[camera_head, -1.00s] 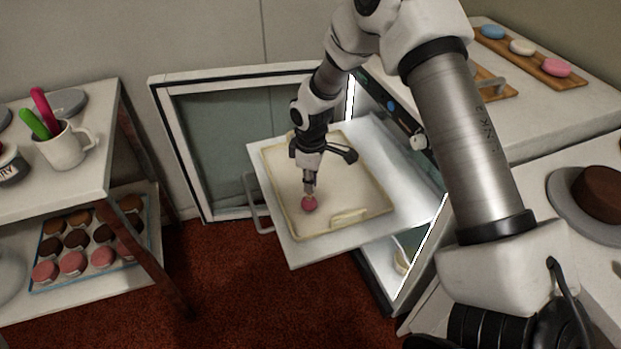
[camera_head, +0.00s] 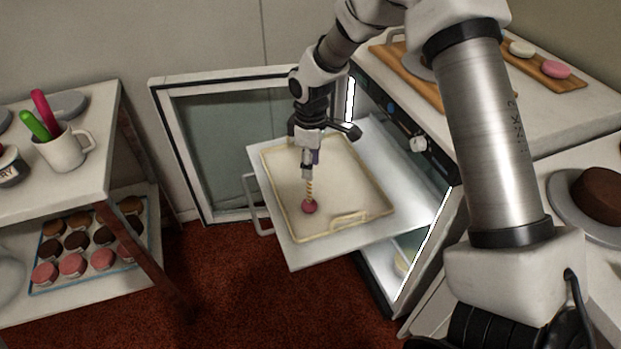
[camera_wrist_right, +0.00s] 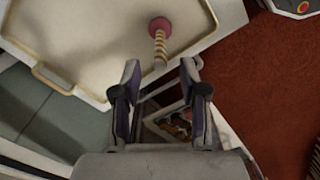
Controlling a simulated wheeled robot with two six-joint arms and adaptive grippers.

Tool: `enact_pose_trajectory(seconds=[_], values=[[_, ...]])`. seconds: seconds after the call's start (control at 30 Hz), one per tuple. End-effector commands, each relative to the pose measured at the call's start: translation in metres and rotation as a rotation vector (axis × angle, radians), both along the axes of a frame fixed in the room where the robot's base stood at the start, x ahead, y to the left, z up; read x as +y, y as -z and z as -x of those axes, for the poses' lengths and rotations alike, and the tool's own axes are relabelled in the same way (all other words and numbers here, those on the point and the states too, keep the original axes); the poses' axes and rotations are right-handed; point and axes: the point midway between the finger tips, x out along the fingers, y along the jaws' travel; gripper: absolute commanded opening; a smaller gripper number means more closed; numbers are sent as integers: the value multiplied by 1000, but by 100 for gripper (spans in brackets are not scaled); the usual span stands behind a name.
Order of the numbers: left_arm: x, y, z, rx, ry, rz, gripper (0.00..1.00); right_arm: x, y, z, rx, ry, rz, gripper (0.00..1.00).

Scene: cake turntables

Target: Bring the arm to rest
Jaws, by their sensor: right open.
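My right arm (camera_head: 487,150) reaches in from the right, over the pulled-out white shelf of the open oven. My right gripper (camera_head: 308,172) points down above the cream tray (camera_head: 281,183) on that shelf. In the right wrist view the gripper (camera_wrist_right: 160,75) is open, with a clear gap between its fingertips. A small piece with a dark pink round end (camera_head: 310,207) and a striped tan stem (camera_wrist_right: 159,48) stands on the tray. It is just beyond the fingertips and looks free of them. My left gripper is not in view.
The oven door (camera_head: 230,140) stands open at the left of the shelf. A side stand (camera_head: 60,190) at the left holds a mug (camera_head: 62,150) and a tray of macarons. A chocolate cake (camera_head: 602,193) sits at the far right. Red carpet (camera_head: 240,300) lies below.

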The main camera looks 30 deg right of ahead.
Motion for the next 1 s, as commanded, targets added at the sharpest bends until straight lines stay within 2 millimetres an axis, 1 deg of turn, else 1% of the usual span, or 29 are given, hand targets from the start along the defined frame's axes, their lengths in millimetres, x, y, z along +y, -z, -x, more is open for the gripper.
enact_pose_trajectory(seconds=[0.03,0.1,0.2,0.3,0.5,0.57,0.63,0.67,0.7,0.77,0.8,0.87,0.9,0.97,1.0], values=[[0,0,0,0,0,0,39,0,-14,-1,-4,0,0,43],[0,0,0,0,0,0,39,0,-29,-1,-3,-1,1,43],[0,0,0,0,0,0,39,0,-44,0,-1,-1,0,43],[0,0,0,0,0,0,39,0,-50,0,1,-1,0,43],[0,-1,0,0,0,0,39,0,-50,1,8,-1,0,43],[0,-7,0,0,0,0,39,0,-43,6,35,-2,2,43],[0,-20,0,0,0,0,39,3,-25,17,103,-11,12,43],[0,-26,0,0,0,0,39,5,-13,28,147,-18,17,43],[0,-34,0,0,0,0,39,10,3,46,214,-30,22,43],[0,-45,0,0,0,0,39,19,29,83,324,-44,22,43],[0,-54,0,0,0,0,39,27,46,110,386,-49,18,43],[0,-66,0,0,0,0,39,41,72,156,457,-30,9,43],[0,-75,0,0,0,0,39,51,87,187,490,-2,4,43],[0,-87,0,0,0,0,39,66,106,238,519,67,3,43],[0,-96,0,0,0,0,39,76,114,273,522,136,9,43]])
